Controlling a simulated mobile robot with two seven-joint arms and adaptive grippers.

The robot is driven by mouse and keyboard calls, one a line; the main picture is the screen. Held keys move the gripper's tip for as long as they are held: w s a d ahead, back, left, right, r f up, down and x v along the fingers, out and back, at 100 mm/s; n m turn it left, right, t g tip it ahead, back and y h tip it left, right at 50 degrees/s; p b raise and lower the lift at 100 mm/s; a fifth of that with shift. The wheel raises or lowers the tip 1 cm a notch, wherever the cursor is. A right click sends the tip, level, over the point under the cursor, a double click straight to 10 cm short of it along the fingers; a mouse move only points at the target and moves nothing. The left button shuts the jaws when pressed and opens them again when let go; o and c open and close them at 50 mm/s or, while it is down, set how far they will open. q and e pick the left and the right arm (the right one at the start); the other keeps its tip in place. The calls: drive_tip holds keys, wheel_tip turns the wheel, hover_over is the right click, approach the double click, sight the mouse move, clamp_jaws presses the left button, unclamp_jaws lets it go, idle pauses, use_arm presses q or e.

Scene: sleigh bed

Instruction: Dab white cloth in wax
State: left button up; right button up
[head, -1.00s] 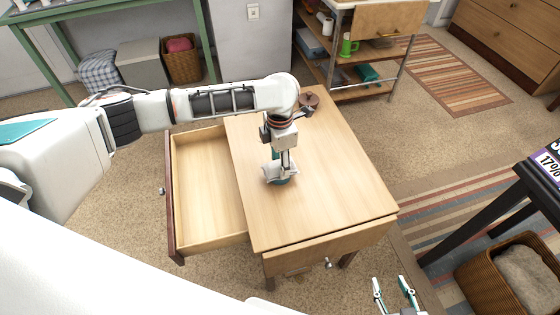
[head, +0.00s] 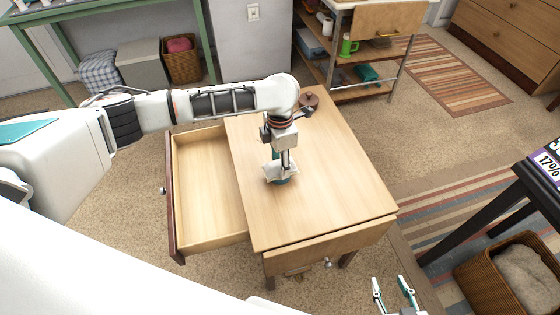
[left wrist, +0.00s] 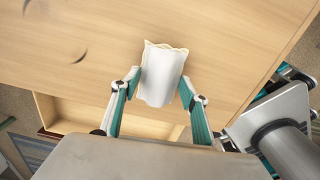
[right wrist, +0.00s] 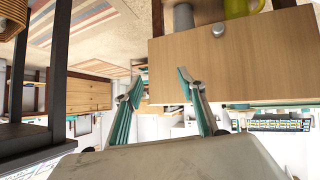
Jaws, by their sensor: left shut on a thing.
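The white cloth (head: 277,170) is in my left gripper (head: 284,169), low over the table top. In the left wrist view, the cloth (left wrist: 162,75) sits folded between the two teal fingers of my left gripper (left wrist: 161,86), with a cream scalloped edge at its far end. My right gripper (head: 392,290) is open and empty, also in the right wrist view (right wrist: 160,85).
The wooden table (head: 340,190) has an open, empty drawer (head: 207,190) on its left. A brown round knobbed object (head: 309,100) stands near the table's back edge. The table's right and front top is clear. A wicker basket (head: 490,290) and dark stand (head: 480,215) are at the right.

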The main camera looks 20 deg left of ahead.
drive_tip(key=shift+w+r, duration=0.15)
drive_tip(key=shift+w, duration=0.05)
idle(0.4)
use_arm(q)
drive_tip(key=shift+r+p, duration=0.5)
drive_tip(key=shift+r, duration=0.4)
drive_tip(key=shift+r+p, duration=0.65)
drive_tip(key=shift+p, duration=0.1)
drive_tip(key=shift+r+p, duration=1.95)
use_arm(e)
wheel_tip(320, 180, up, 6)
drive_tip(key=shift+w+a, duration=0.2)
drive_tip(key=shift+a, duration=0.1)
